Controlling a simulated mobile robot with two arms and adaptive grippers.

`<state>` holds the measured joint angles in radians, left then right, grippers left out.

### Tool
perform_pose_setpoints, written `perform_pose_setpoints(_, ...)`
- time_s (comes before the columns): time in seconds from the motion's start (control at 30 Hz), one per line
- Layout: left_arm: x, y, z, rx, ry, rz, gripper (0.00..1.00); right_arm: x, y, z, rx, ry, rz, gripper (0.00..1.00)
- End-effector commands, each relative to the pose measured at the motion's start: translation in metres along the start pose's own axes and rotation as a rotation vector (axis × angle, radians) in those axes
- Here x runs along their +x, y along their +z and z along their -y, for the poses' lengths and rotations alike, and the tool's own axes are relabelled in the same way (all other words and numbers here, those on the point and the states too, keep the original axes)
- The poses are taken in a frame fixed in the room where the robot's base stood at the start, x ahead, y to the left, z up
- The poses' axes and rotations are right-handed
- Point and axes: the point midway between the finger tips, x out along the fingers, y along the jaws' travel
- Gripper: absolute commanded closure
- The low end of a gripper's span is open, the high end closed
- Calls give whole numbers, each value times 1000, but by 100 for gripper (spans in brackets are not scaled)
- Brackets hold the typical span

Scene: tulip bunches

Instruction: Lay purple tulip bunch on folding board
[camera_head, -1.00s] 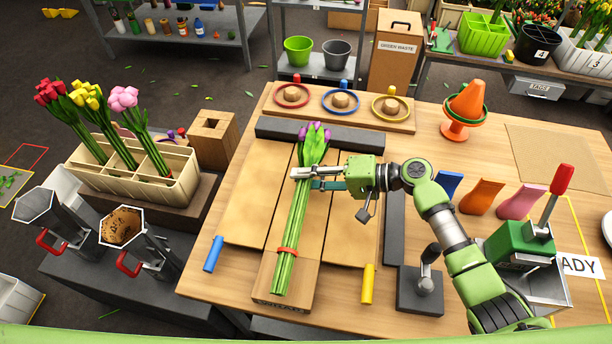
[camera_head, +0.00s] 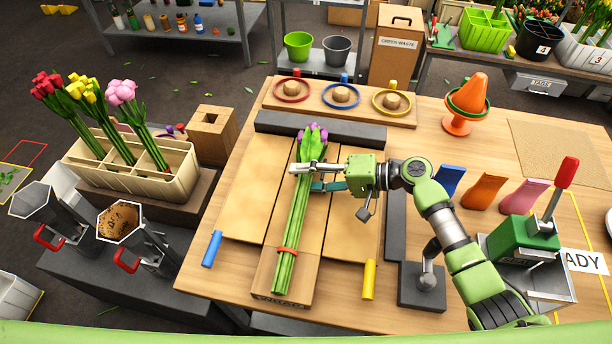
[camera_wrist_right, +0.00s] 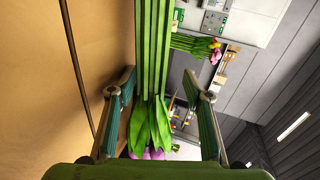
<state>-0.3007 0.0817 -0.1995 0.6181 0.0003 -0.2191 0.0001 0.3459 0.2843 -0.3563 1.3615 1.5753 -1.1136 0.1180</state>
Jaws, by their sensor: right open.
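The purple tulip bunch (camera_head: 296,221) lies lengthwise along the middle panel of the wooden folding board (camera_head: 252,200), heads toward the back and red band near the front. Its green stems also show in the right wrist view (camera_wrist_right: 153,50), with purple heads at the bottom. My right gripper (camera_head: 307,177) is open, its fingers on either side of the bunch just below the heads. In the right wrist view, gaps show between the stems and both fingers (camera_wrist_right: 158,112). I cannot tell whether the whole bunch touches the board. My left gripper is not in view.
A cream bin (camera_head: 140,178) with red, yellow and pink tulips stands left of the table. A dark bar (camera_head: 320,130) borders the board's back. Ringed stands (camera_head: 340,97), an orange cone (camera_head: 462,105) and a green press (camera_head: 522,240) surround the board.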

Motion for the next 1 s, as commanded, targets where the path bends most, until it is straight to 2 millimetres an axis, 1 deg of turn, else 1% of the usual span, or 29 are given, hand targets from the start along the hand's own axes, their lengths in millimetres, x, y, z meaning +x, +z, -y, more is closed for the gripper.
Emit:
perform_pose_setpoints(0.07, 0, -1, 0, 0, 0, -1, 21, -7, -1, 0, 0, 0, -2, 54)
perform_pose_setpoints(0.17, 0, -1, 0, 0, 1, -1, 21, -22, 0, -1, 1, 2, -2, 54)
perform_pose_setpoints(0.4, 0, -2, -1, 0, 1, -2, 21, -75, -1, 0, 0, 2, -2, 54)
perform_pose_setpoints(0.5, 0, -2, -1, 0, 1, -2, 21, -93, 0, 0, 0, 1, -1, 54)
perform_pose_setpoints(0.6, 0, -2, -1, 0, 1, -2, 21, -106, -1, 0, 0, 0, -2, 54)
perform_pose_setpoints(0.77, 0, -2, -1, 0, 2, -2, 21, -118, 0, 1, -1, -2, -1, 54)
perform_pose_setpoints(1.0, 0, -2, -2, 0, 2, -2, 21, -119, 0, 1, -1, -3, -1, 54)
